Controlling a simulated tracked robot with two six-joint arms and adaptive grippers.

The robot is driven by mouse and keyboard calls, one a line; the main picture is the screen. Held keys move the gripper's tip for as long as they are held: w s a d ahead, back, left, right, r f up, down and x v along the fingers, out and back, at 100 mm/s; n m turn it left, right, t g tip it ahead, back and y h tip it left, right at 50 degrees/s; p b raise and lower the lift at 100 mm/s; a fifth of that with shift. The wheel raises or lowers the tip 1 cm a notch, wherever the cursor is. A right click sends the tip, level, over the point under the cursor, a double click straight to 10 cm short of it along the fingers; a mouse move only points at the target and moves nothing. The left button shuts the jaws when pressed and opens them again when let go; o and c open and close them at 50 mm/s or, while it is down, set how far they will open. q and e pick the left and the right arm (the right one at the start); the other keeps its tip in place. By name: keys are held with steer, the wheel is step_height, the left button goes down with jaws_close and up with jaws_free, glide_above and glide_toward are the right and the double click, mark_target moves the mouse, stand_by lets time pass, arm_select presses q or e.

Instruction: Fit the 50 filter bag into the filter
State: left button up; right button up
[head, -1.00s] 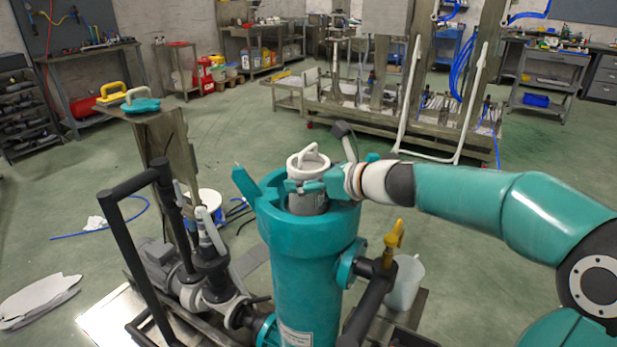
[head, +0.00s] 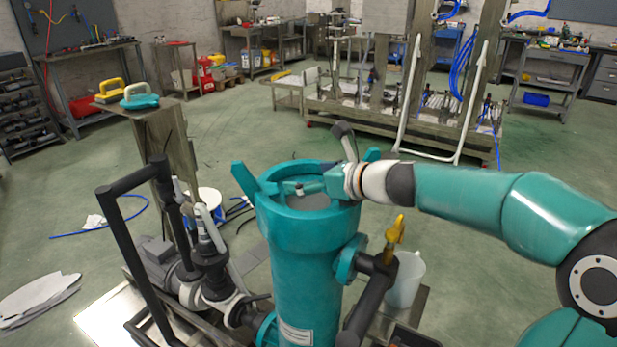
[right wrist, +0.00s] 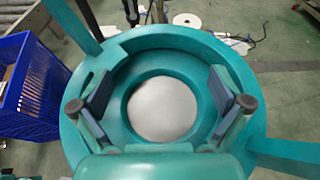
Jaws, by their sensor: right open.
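The teal filter housing (head: 305,265) stands upright with its top open. My right gripper (head: 308,188) is over its mouth, reaching in from the right. In the right wrist view the gripper (right wrist: 162,98) is open, with its fingers apart on either side of the inner round opening. A smooth pale round surface (right wrist: 163,108) fills that opening; I cannot tell whether it is part of a filter bag. No white-handled piece shows above the rim. My left gripper is not in view.
A yellow-handled piece (head: 110,92) and a teal piece with a pale handle (head: 139,97) rest on a stand at the left. A yellow valve handle (head: 396,232) sticks up right of the housing. A blue crate (right wrist: 28,85) is left in the wrist view.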

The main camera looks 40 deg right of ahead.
steer(key=shift+s+f, duration=0.1)
steer(key=v, duration=1)
steer(key=shift+s+r, duration=0.2)
steer(key=shift+s, duration=0.15)
steer(key=shift+s+r, duration=0.2)
steer(key=shift+s, duration=0.25)
